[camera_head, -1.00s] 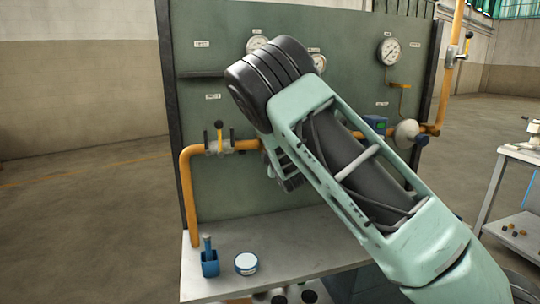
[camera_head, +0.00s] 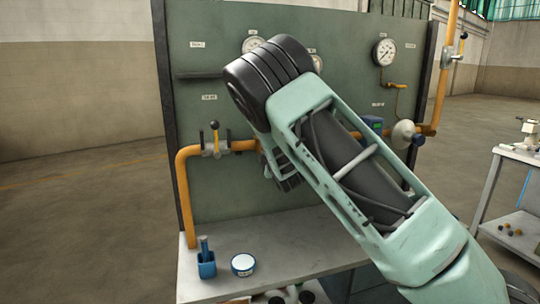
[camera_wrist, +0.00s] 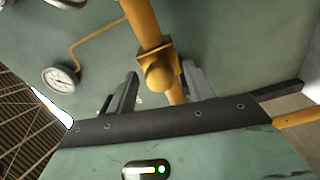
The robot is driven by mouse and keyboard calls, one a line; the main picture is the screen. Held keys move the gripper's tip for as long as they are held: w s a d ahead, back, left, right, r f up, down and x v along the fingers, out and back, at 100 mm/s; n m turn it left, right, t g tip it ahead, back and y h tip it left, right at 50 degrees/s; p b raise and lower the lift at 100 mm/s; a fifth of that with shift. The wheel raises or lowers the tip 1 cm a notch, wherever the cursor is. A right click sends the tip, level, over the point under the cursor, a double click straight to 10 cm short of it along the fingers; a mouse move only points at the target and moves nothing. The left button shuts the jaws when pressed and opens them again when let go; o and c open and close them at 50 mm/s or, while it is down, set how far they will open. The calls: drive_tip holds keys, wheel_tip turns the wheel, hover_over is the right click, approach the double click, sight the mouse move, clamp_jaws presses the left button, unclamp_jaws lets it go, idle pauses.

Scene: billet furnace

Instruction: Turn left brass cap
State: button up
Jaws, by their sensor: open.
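The brass cap (camera_wrist: 159,77) shows in the wrist view as a rounded golden fitting on the yellow pipe (camera_wrist: 142,22). My gripper (camera_wrist: 160,84) is open, with one finger to the left of the cap and one to the right. A gap shows between each finger and the cap, and how deep the cap sits between them is hard to tell. In the head view my arm hides the cap and most of my gripper. I cannot tell from these views whether another cap is on the pipe.
A white side table (camera_head: 520,155) stands at right.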

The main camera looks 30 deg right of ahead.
drive_tip(key=b+v, duration=0.3)
drive_tip(key=v, duration=1.4)
drive_tip(key=shift+s, duration=0.2)
drive_tip(key=shift+r, duration=0.1)
